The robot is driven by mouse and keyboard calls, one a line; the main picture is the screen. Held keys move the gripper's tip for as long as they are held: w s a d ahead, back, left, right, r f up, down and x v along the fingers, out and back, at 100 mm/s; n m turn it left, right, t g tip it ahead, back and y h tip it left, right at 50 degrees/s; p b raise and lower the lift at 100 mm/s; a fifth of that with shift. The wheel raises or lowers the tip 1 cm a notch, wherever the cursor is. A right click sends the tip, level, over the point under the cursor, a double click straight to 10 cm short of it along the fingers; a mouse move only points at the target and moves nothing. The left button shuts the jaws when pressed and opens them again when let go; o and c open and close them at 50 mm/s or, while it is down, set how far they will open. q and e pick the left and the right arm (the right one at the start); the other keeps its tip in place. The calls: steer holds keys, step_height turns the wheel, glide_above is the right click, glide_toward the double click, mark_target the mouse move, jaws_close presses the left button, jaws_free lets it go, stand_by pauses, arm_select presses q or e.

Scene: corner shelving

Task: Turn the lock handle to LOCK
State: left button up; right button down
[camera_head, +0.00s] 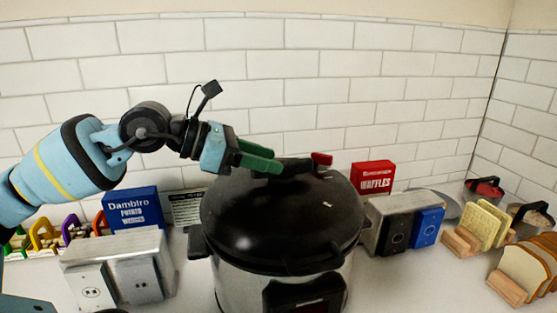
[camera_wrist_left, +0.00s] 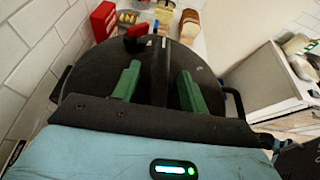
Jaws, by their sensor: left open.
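A large cooker (camera_head: 225,278) with a domed black lid (camera_head: 270,220) stands on the counter. A black handle bar runs across the top of the lid; it also shows in the left wrist view (camera_wrist_left: 160,68). A red knob (camera_head: 322,159) sits near the far end of the bar, and shows at the top of the left wrist view (camera_wrist_left: 137,32). My left gripper (camera_head: 258,158) is above the lid with its green fingers apart. In the left wrist view its fingers (camera_wrist_left: 158,85) lie on either side of the bar. I cannot tell whether they touch it. No LOCK marking is readable.
A toaster (camera_head: 118,268) and a blue box (camera_head: 133,208) stand left of the cooker. A red waffles box (camera_head: 373,177) and another toaster (camera_head: 395,222) stand to its right. Bread racks (camera_head: 525,270) are at the far right. A tiled wall (camera_head: 330,60) is behind.

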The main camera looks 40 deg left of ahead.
mark_target(280, 160)
arm_select(q)
steer(key=shift+w+d, duration=0.45)
steer(key=shift+p+x, duration=0.35)
steer(key=shift+x, duration=0.75)
steer(key=shift+f, duration=0.15)
steer(key=shift+s, duration=0.1)
steer(key=shift+c, duration=0.4)
jaws_close()
